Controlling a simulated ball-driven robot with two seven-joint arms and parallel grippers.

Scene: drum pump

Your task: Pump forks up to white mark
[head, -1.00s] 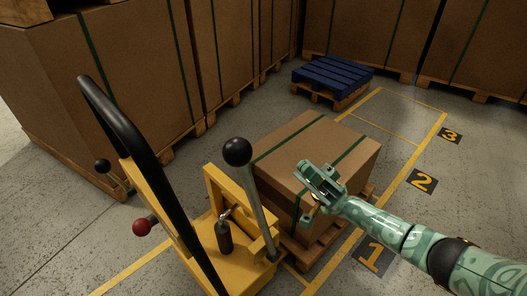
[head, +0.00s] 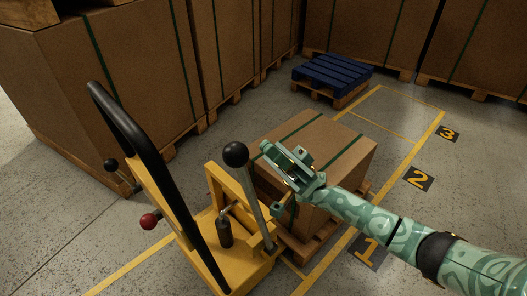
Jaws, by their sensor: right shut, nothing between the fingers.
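The yellow pump truck (head: 240,270) stands at the lower middle, with a curved black push handle (head: 160,165). Its pump lever (head: 256,197) is a grey rod with a black ball knob (head: 236,154), standing up and leaning slightly left. My right gripper (head: 272,156) is shut and empty, just right of the knob and apart from it, in front of the strapped box. The forks and a white mark cannot be made out. My left gripper is not in view.
A strapped cardboard box (head: 335,145) on a wooden pallet stands right behind the truck, in bay 1. A blue pallet (head: 332,74) lies farther back. Large boxes (head: 150,70) line the back and left. Floor by markers 2 (head: 420,178) and 3 (head: 447,134) is clear.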

